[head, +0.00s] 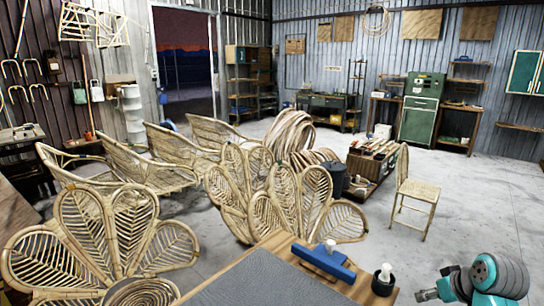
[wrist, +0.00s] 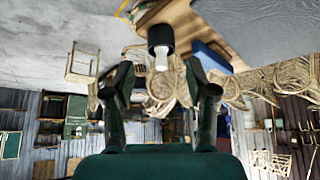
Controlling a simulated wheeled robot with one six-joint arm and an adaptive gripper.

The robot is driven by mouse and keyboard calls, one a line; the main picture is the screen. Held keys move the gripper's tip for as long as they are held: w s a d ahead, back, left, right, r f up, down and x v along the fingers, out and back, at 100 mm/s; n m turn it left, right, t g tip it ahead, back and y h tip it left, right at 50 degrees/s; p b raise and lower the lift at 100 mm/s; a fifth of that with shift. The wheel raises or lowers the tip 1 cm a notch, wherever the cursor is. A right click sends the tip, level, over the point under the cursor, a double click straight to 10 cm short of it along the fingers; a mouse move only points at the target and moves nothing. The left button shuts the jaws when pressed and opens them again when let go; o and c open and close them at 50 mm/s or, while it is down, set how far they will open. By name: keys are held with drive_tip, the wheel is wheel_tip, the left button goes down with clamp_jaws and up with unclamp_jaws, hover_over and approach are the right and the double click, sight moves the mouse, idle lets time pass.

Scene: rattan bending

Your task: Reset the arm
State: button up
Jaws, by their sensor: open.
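My gripper (wrist: 158,78) is open in the wrist view, with its two dark fingers spread apart and nothing gripped. The wrist picture is upside down. A black holder with a white bulb-shaped top (wrist: 161,45) shows in the gap between the fingers, beyond them; I cannot tell the distance. The same black and white item (head: 383,280) stands upright on the wooden table in the head view. My teal and grey arm shows at the lower right of the head view, to the right of that item and apart from it.
The wooden table (head: 283,243) carries a grey mat (head: 262,282) and a blue tool (head: 325,259). Rattan chairs (head: 122,235) crowd the left and middle. A small chair (head: 415,192) stands alone at the right. The grey floor (head: 480,195) around it is mostly clear.

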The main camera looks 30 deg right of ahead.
drive_tip(key=w+a+f+t, duration=0.2)
drive_tip(key=w+a+f, duration=0.1)
drive_tip(key=a+f, duration=0.85)
drive_tip(key=s+a+f+t, duration=0.1)
drive_tip(key=s+a+f, duration=0.15)
drive_tip(key=a, duration=0.45)
drive_tip(key=s+a+f, duration=0.2)
drive_tip(key=a+f, duration=0.2)
drive_tip(key=a, duration=0.3)
drive_tip(key=s+a+r+n+t, duration=0.2)
drive_tip(key=s+a+t, duration=0.1)
drive_tip(key=s+a, duration=0.85)
drive_tip(key=s+a+r+n+t+y, duration=0.1)
drive_tip(key=s+a+r, duration=0.1)
drive_tip(key=s+r, duration=0.2)
drive_tip(key=s+a+r+n+t+y, duration=0.1)
drive_tip(key=s+a+r, duration=0.2)
drive_tip(key=s, duration=0.5)
drive_tip(key=shift+a+r+t+y, duration=0.3)
drive_tip(key=shift+r+t, duration=0.1)
drive_tip(key=shift+r, duration=0.5)
drive_tip(key=shift+s, duration=0.1)
